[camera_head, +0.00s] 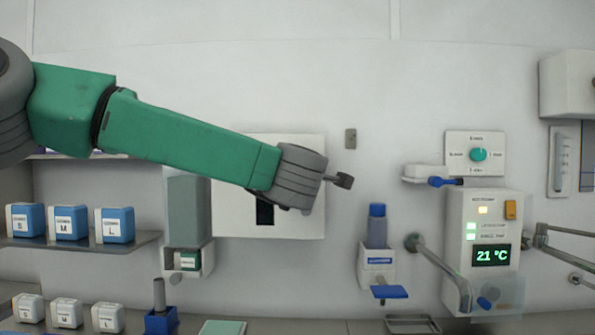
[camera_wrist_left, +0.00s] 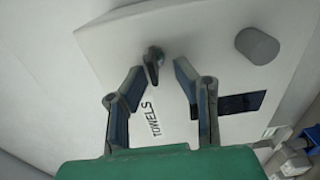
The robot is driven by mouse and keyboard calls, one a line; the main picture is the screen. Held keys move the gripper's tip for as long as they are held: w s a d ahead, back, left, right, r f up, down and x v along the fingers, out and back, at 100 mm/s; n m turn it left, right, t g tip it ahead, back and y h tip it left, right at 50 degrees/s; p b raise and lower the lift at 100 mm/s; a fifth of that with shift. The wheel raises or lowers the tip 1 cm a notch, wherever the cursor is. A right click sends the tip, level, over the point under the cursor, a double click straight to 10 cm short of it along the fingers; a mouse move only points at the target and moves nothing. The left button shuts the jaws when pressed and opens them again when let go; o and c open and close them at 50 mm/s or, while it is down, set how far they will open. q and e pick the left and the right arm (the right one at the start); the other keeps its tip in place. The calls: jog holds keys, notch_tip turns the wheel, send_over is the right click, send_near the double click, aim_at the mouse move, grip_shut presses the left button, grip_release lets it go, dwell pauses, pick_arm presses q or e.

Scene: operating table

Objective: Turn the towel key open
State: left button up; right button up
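The white towel dispenser (camera_head: 228,222) is on the wall behind my left arm; its face, lettered TOWELS, fills much of the left wrist view (camera_wrist_left: 110,42). A small dark key (camera_wrist_left: 154,62) stands out from that face. My left gripper (camera_wrist_left: 160,68) is open, its two fingers on either side of the key. The key is close to the left finger; I cannot tell if they touch. In the head view my wrist covers part of the dispenser, and the key and fingers are hidden. My right gripper is in neither view.
A dark slot (camera_wrist_left: 242,102) and a grey cylinder (camera_wrist_left: 257,46) are on the dispenser face. A soap dispenser (camera_head: 188,215) hangs left of it, a blue-capped bottle (camera_head: 377,225) right. A control panel (camera_head: 482,240) and metal levers are further right. Blue boxes (camera_head: 68,223) sit on a shelf.

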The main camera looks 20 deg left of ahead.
pick_arm(q)
jog(key=v, duration=1.1)
jog(key=shift+s, duration=0.15)
jog(key=shift+a, duration=0.1)
